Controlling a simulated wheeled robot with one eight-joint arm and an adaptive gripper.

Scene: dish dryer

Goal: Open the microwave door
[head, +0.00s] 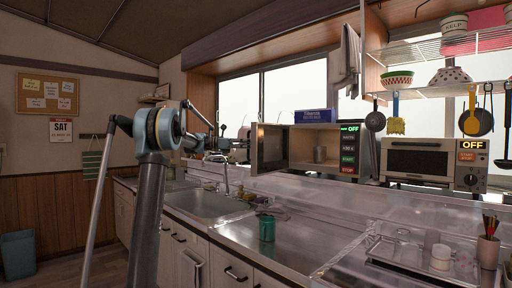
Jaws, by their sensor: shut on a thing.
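The microwave (349,150) stands on the raised back counter, with a lit green OFF display on its right panel. Its door (269,148) is swung open to the left, showing its inner face and dark window. The cavity is visible, with a grey cup (320,154) inside. My gripper (238,141) is at the outer left side of the door, shut on the door handle. The fingers are small, and their contact with the handle is mostly hidden by the door.
A blue box (315,116) lies on top of the microwave. A toaster oven (420,161) stands to its right. In front are a sink (212,205), a teal cup (267,228) and a clear metal counter (310,238). A dish rack (410,262) with cups is at lower right.

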